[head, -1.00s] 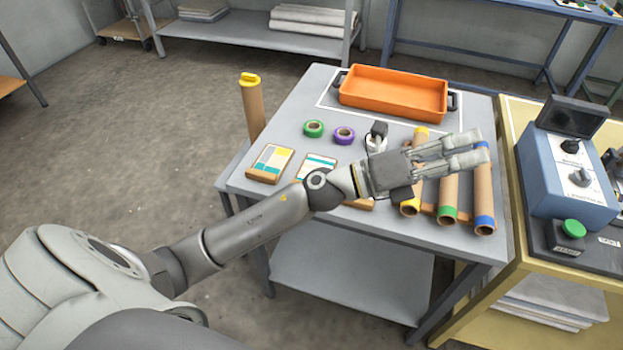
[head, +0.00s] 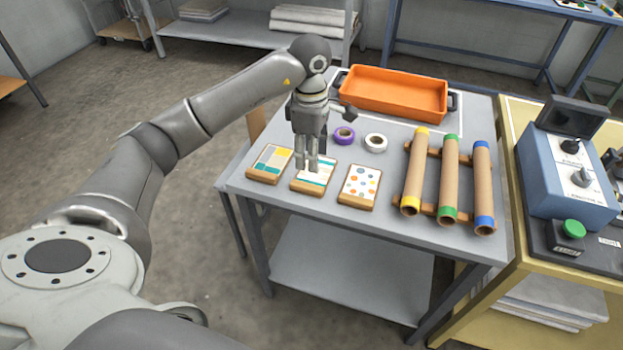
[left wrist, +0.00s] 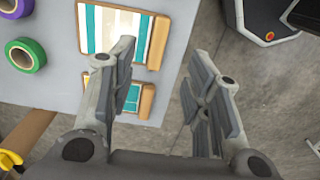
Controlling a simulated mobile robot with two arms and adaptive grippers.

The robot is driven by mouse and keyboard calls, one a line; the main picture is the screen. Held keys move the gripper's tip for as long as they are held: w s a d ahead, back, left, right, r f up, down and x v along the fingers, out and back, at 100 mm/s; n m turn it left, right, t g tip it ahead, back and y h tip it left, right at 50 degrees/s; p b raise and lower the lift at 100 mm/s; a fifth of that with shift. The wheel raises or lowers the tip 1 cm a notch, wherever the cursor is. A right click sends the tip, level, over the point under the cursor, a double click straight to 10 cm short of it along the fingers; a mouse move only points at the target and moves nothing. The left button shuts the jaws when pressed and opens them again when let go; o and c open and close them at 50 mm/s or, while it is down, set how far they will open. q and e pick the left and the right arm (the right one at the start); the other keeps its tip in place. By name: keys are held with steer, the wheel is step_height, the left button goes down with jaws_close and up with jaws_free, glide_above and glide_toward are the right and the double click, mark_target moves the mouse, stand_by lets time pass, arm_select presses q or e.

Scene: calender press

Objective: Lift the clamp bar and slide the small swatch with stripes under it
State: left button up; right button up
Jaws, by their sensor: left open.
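I cannot make out a clamp bar. My right gripper is not in view.
A patterned swatch (head: 272,160) and a dotted swatch (head: 360,183) flank it. Tape rolls (head: 375,143), a rack of cardboard tubes (head: 450,180) and an orange tray (head: 395,95) share the table. A blue control box (head: 563,175) stands to the right.

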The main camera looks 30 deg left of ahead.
arm_select(q)
glide_above(309, 186)
step_height(309, 186, down, 5)
steer(key=shift+d+f+p, duration=0.15)
steer(key=shift+p, duration=0.15)
steer(key=shift+f+p, duration=0.7)
steer(key=shift+f, duration=1.95)
steer(key=shift+c, duration=0.4)
jaws_close()
